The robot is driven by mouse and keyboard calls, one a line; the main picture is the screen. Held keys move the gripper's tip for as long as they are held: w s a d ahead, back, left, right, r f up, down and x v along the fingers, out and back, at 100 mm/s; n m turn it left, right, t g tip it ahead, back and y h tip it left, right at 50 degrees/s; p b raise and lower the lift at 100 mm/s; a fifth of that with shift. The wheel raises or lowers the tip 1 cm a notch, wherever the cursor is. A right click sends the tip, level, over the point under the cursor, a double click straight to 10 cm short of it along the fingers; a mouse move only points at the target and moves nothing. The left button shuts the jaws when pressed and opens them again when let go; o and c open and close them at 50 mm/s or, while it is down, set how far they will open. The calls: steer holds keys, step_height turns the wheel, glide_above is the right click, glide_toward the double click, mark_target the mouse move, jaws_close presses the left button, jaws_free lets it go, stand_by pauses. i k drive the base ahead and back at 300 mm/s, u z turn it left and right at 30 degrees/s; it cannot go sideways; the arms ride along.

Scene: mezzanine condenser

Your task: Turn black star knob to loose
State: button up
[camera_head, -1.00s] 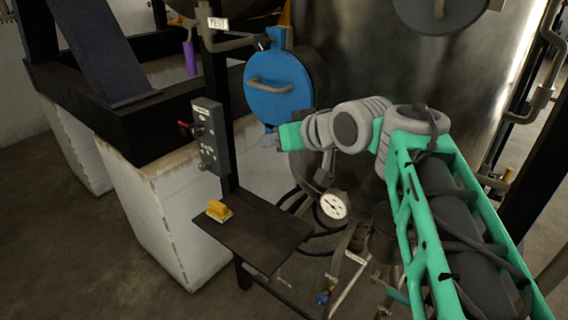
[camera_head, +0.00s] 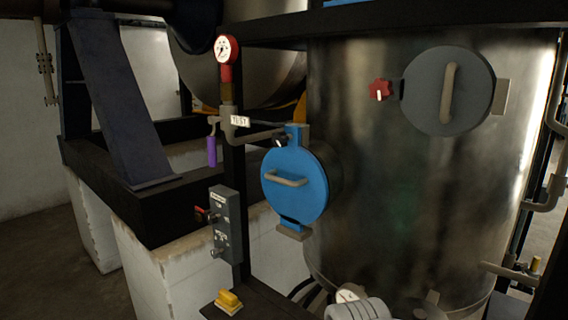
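A small black knob (camera_head: 280,140) sits at the upper left of the round blue hatch cover (camera_head: 296,200), by its top bracket. It is small and dark here, so its star shape and its loose or tight position cannot be made out. The blue cover has a beige bar handle and appears closed against its round neck. My gripper is not in view. Only a grey part of my arm (camera_head: 357,309) shows at the bottom edge, below the blue cover.
A red star knob (camera_head: 380,90) sits beside a grey round hatch (camera_head: 448,91) on the large metal tank (camera_head: 400,200). A dark post carries a gauge (camera_head: 226,49), a TEST tag (camera_head: 240,121) and a switch box (camera_head: 226,224). A yellow block (camera_head: 229,301) lies on a dark shelf.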

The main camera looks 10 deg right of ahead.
mark_target(279, 138)
steer(key=k, duration=0.4)
steer(key=u, duration=0.65)
steer(key=i, duration=1)
steer(key=u, duration=1)
